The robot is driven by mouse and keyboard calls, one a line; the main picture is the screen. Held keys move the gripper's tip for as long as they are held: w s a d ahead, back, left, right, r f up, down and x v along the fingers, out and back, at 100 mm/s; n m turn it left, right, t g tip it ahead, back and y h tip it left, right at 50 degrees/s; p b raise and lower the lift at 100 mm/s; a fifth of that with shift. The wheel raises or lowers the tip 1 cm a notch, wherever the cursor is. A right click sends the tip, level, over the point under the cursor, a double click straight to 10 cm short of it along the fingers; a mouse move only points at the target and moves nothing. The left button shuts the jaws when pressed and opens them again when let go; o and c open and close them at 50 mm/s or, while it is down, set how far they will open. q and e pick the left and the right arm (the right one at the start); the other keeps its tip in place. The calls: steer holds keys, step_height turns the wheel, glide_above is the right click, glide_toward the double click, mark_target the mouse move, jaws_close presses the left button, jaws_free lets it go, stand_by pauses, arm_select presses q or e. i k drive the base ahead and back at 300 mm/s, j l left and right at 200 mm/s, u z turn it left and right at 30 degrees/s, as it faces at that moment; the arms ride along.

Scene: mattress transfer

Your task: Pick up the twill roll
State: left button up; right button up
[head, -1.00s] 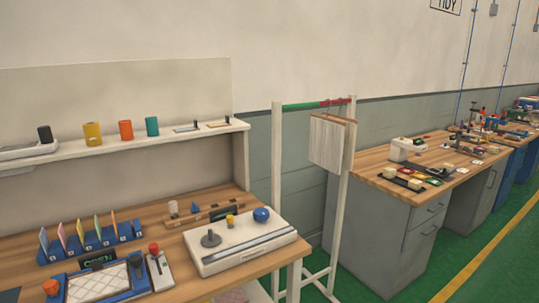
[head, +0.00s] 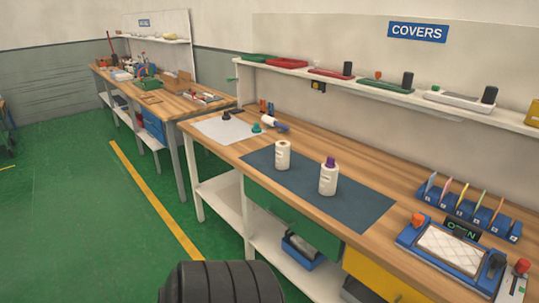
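Two white rolls with small labels stand upright on a dark blue mat (head: 345,212) on the wooden bench. One is a plain cream-white roll (head: 283,156); the other, nearer roll (head: 328,179) has a purple top. A third white roll (head: 272,121) with a blue end lies on its side farther back. The labels are too small to read, so I cannot tell which is the twill roll. Neither gripper is in view. A black ribbed part, apparently of my arm, shows at the bottom edge.
A blue rack (head: 468,217) of coloured cards and a blue-framed quilted pad (head: 450,248) stand on the bench at right. A white sheet (head: 225,127) lies at its far left end. A shelf (head: 400,95) runs above. Green floor (head: 90,230) is clear at left.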

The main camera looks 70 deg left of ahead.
mark_target(282, 149)
steer(key=u, duration=2.3)
